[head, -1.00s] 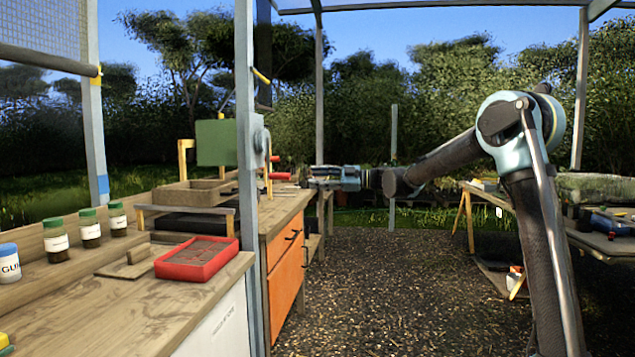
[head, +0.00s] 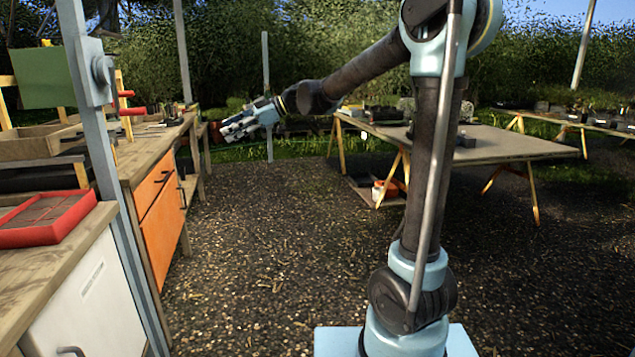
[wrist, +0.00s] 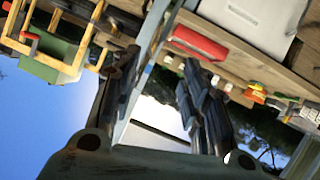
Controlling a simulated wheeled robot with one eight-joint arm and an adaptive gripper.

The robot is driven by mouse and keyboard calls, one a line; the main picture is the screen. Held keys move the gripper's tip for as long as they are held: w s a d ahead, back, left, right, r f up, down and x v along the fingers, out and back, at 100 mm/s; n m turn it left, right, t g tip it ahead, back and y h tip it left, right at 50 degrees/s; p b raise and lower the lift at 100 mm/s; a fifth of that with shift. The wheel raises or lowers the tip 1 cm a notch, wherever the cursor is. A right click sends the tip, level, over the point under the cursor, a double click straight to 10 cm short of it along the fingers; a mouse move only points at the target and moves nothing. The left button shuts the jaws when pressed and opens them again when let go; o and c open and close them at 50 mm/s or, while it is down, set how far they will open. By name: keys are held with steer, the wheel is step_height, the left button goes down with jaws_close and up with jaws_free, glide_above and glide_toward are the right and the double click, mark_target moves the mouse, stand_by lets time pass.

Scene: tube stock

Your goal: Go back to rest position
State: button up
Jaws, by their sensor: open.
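My gripper (head: 240,125) is at the end of my raised arm in the head view, in the air over the gravel path, right of the bench. Its fingers point left. In the wrist view my gripper (wrist: 160,90) shows two dark fingers spread apart with nothing between them. That view is strongly tilted, with the bench along its top and sky at its lower left.
A wooden bench (head: 150,155) with orange drawers stands on the left, with a red tray (head: 45,215) on its near part. A grey post (head: 100,150) rises in front of it. A trestle table (head: 520,148) stands behind my arm. The gravel (head: 250,240) between is clear.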

steer(key=s+d+f+m+t+h, duration=0.1)
steer(key=s+d+f+m+h, duration=0.3)
steer(key=d, duration=1.1)
steer(key=s+d+f+m+t+h, duration=0.1)
steer(key=s+d+f+m+h, duration=0.4)
steer(key=s+d+f+m, duration=0.5)
steer(key=s+d+f+m+t+h, duration=0.1)
steer(key=s+d+f+m+h, duration=0.3)
steer(key=s+d+f+m, duration=0.3)
steer(key=s+d+f, duration=0.2)
steer(key=d+f, duration=0.2)
steer(key=d, duration=0.3)
steer(key=s+d+f, duration=0.3)
steer(key=d+f, duration=0.2)
steer(key=d, duration=0.1)
steer(key=shift+s+d+m, duration=0.3)
steer(key=shift+d+m, duration=0.1)
steer(key=shift+c, duration=0.9)
steer(key=shift+a, duration=0.15)
